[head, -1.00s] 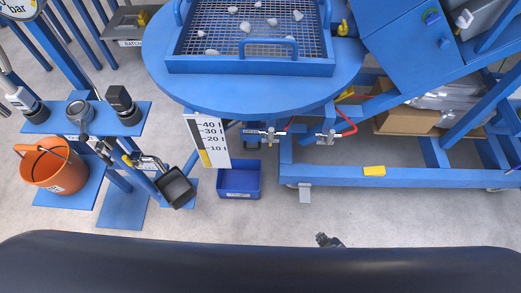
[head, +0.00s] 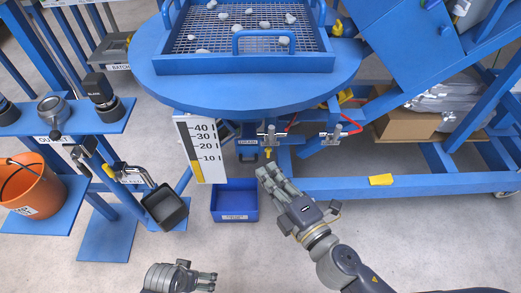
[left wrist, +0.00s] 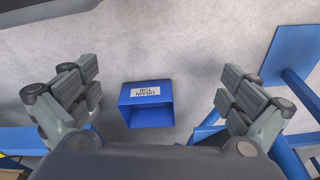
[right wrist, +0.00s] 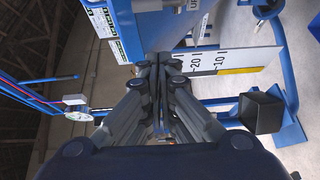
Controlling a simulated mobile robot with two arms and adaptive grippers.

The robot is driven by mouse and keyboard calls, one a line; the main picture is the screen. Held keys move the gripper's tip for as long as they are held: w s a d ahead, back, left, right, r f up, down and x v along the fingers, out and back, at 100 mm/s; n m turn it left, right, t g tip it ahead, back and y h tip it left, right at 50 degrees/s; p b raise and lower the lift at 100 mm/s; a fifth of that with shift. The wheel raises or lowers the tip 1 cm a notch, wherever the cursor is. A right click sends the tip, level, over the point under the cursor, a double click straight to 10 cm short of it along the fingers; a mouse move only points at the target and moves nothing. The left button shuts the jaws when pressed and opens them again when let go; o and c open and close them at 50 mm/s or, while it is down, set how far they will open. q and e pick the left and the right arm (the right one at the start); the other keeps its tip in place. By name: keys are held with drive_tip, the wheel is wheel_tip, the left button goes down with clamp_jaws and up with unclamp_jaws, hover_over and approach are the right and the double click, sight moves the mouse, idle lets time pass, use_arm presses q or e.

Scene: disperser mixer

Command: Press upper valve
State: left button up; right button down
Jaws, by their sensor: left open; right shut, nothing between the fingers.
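I cannot tell which is the upper one. My right gripper (head: 264,172) is shut and empty, its fingertips just below the left valve and apart from it in the picture. In the right wrist view its closed fingers (right wrist: 156,60) point towards the frame under the table. My left gripper (head: 214,281) is low at the front, open and empty. In the left wrist view its fingers (left wrist: 157,72) are spread wide.
A blue drain tub (head: 235,214) stands on the floor below the scale plate (head: 200,150); it also shows in the left wrist view (left wrist: 147,97). A black cup (head: 165,207) and an orange bucket (head: 33,187) are at the left. A blue beam (head: 440,183) runs right.

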sight(271, 136)
use_arm(q)
drive_tip(key=shift+r, duration=0.15)
use_arm(e)
drive_tip(key=shift+s+a+r, duration=0.2)
drive_tip(key=shift+s+r, duration=0.05)
drive_tip(key=shift+r, duration=0.3)
drive_tip(key=shift+w, duration=0.1)
drive_tip(key=p+x, duration=0.1)
drive_tip(key=x, duration=0.9)
use_arm(q)
drive_tip(key=shift+s+f, duration=0.25)
drive_tip(key=shift+f, duration=1)
use_arm(e)
drive_tip(key=d, duration=0.3)
drive_tip(key=shift+w+d, duration=0.25)
drive_tip(key=shift+d, duration=0.15)
use_arm(q)
drive_tip(key=shift+s+b, duration=0.1)
drive_tip(key=shift+b, duration=0.2)
use_arm(e)
drive_tip(key=shift+w, duration=0.1)
